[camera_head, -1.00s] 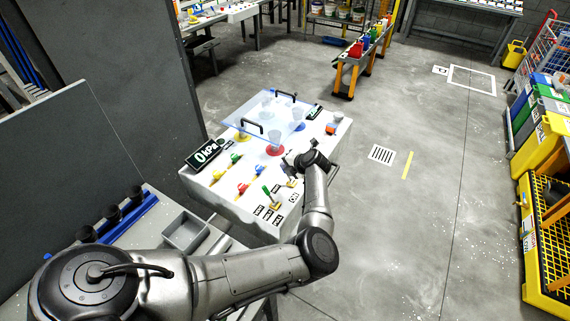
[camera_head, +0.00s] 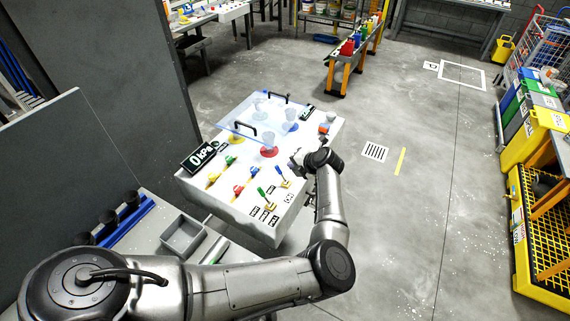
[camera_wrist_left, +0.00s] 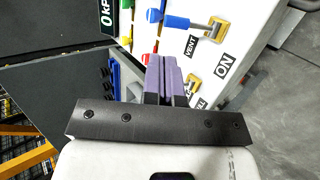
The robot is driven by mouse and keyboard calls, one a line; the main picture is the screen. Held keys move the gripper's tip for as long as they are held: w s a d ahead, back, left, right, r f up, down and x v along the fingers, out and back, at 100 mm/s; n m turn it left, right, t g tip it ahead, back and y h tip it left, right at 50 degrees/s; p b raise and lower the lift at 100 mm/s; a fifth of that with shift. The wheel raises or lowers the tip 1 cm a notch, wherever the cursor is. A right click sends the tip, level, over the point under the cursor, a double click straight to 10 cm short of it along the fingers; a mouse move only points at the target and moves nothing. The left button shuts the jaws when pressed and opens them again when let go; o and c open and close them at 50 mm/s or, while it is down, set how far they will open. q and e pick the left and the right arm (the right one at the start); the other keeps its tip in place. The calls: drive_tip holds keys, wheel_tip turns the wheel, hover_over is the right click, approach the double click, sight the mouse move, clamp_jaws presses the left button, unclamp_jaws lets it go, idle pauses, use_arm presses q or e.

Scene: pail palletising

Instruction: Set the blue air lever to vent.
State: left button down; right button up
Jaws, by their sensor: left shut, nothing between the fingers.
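The blue air lever (camera_head: 279,171) stands on a yellow base on the white panel, its handle leaning up and left. In the left wrist view the blue lever (camera_wrist_left: 178,21) points left from its yellow base, on the side of the VENT label (camera_wrist_left: 190,45) and away from the ON label (camera_wrist_left: 224,66). My left gripper (camera_head: 298,157) is above the panel's right edge, just beyond the lever and apart from it. Its purple fingers (camera_wrist_left: 164,62) are shut and empty in the left wrist view. My right gripper is not in view.
A green lever (camera_head: 262,192) stands next to the blue one, with red, blue and yellow valves to the left. A clear cover (camera_head: 266,115) with black handles is over the far part. The gauge (camera_head: 199,156) reads 0 kPa. Floor right of the panel is clear.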

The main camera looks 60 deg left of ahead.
use_arm(q)
drive_tip(key=shift+v, duration=2.65)
drive_tip(key=shift+a+r, duration=0.1)
drive_tip(key=shift+r, duration=0.05)
